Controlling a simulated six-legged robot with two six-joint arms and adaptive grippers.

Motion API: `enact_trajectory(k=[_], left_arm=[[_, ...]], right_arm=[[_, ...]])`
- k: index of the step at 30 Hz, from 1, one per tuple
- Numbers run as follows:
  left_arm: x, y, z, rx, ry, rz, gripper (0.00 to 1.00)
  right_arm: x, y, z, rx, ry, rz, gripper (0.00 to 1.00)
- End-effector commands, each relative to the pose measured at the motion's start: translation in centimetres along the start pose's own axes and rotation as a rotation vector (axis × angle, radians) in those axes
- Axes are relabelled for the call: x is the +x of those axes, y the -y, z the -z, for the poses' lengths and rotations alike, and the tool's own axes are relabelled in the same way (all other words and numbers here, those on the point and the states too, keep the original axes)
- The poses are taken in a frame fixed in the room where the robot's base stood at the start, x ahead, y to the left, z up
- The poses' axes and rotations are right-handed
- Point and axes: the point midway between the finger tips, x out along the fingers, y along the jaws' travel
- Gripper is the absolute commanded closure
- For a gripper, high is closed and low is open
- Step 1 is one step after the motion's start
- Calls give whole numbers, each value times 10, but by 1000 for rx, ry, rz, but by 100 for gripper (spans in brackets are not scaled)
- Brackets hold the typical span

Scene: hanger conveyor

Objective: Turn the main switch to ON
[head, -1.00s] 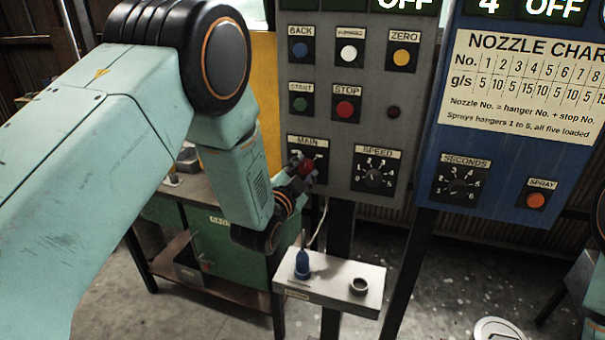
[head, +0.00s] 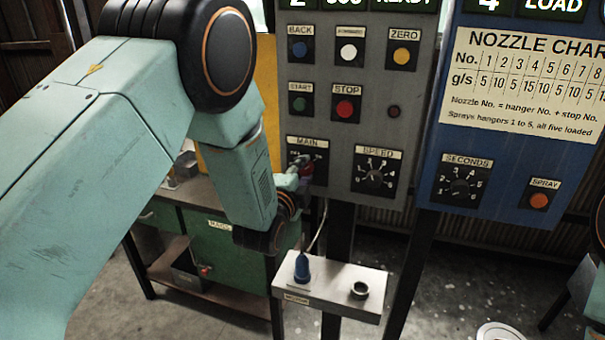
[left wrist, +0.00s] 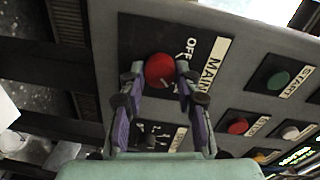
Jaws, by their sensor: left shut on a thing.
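The main switch is a red knob on a black plate under the MAIN label, low on the left of the grey panel (head: 331,105). In the left wrist view the red knob (left wrist: 159,70) sits between the two fingers of my left gripper (left wrist: 160,80), which is shut on it. In the head view my left gripper (head: 302,170) covers part of the knob and its plate. An OFF mark shows beside the knob in the left wrist view; the ON mark cannot be made out. The panel's display (head: 362,4) reads READY at its right end. My right gripper is not in view.
The SPEED dial (head: 375,174) is just right of the switch. The blue panel (head: 500,150), with a display reading LOAD, stands further right.

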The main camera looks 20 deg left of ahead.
Motion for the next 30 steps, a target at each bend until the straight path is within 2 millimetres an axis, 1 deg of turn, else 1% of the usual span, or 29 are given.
enact_trajectory(k=[1,14,15,22,30], left_arm=[[-1,-2,1,8,-3,-6,99],[-1,-3,1,15,-3,-8,99],[-1,-3,1,15,-2,-8,64],[-1,-2,0,13,-1,-5,45],[0,-1,0,11,0,-3,44]], right_arm=[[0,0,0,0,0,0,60],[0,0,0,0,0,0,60],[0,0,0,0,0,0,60],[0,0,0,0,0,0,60],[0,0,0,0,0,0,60]])
